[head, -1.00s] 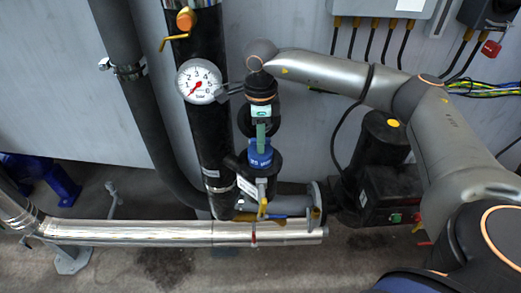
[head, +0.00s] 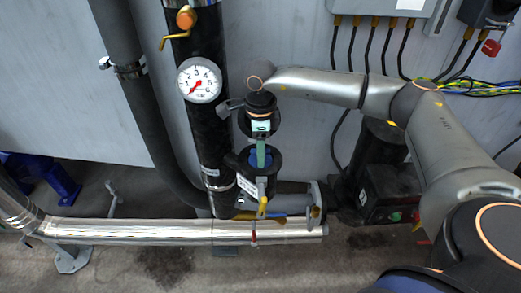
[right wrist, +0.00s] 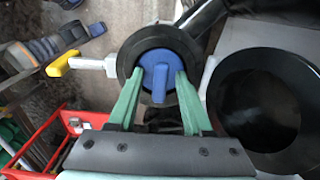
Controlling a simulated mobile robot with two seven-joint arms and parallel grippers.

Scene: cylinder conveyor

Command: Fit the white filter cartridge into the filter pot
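The black filter pot (head: 277,168) stands open in the middle of the head view, and its round rim (right wrist: 128,62) shows in the right wrist view. The cartridge's blue top (right wrist: 157,78), with a raised tab, sits inside that rim. The cartridge's white body is hidden. In the head view my right gripper (head: 261,155) points down into the pot mouth. My left gripper is not in view.
A pressure gauge (head: 199,80) on a dark vertical pipe is close on the left. A yellow valve handle (head: 262,206) and a shiny horizontal pipe (head: 140,232) are in front. A dark pump (head: 378,195) stands right.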

